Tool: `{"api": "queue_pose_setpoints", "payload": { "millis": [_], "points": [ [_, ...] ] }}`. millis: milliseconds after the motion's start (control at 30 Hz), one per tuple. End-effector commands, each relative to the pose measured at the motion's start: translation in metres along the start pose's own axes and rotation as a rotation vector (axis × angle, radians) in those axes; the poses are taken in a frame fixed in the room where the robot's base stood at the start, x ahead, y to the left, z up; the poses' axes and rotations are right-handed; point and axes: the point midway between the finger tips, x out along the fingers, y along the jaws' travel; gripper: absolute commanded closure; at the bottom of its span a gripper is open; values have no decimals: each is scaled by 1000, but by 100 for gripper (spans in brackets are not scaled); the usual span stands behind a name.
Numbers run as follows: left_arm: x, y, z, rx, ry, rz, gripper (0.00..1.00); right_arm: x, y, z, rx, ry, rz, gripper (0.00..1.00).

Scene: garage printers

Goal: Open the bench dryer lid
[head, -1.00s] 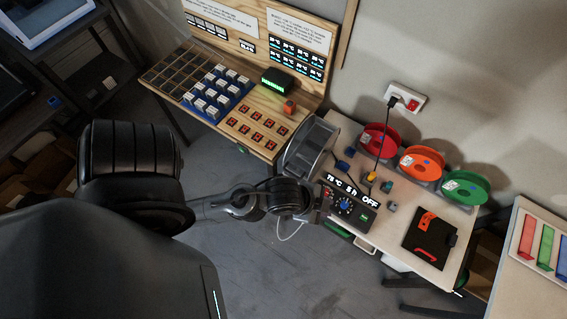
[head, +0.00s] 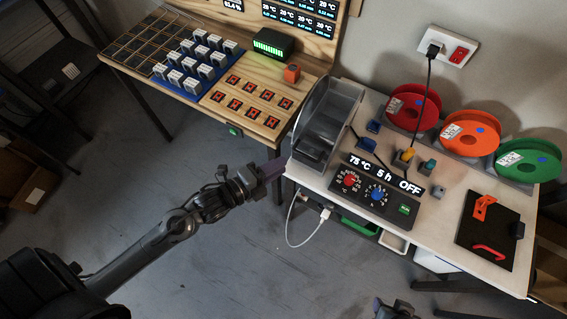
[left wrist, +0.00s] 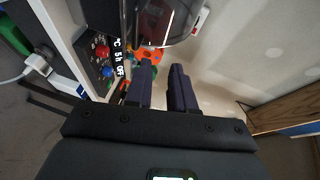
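The bench dryer (head: 312,158) stands at the left end of the white bench, and its clear, curved lid (head: 345,98) shows in the head view. I cannot tell for sure whether the lid is shut. The lid also fills the top middle of the left wrist view (left wrist: 168,22). My left gripper (head: 277,167) is just left of the dryer's front edge. In the left wrist view its two dark fingers (left wrist: 161,72) stand apart with nothing between them. Whether they touch the dryer is unclear. My right gripper (head: 397,310) is cut off at the bottom edge.
A control panel (head: 378,190) reads 75 °C, 5 h, OFF. Red (head: 410,108), orange (head: 468,132) and green (head: 527,160) spools stand behind. A black plate (head: 490,232) lies at right. A white cable (head: 300,235) hangs below the bench. A wooden bench (head: 285,62) is at left.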

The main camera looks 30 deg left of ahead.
Motion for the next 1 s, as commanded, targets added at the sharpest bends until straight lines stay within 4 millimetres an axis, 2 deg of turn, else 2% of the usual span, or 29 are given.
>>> {"api": "queue_pose_setpoints", "payload": {
  "millis": [33, 233, 433, 567, 1000],
  "points": [
    [6, 22, 4, 10, 2, -1, 77, 23, -1, 7, 0, 0, 0, 57],
    [12, 42, 9, 29, 6, -4, 77, 46, -1, 15, -1, 0, 1, 57],
    [19, 45, 11, 30, 5, -8, 77, 52, 0, 17, -7, 0, 5, 57],
    [32, 44, 10, 29, 4, -10, 77, 52, 1, 17, -9, 1, 7, 57],
    [99, 44, 10, 29, 5, -7, 77, 60, 0, 19, -6, 3, 5, 57]
  ]
}}
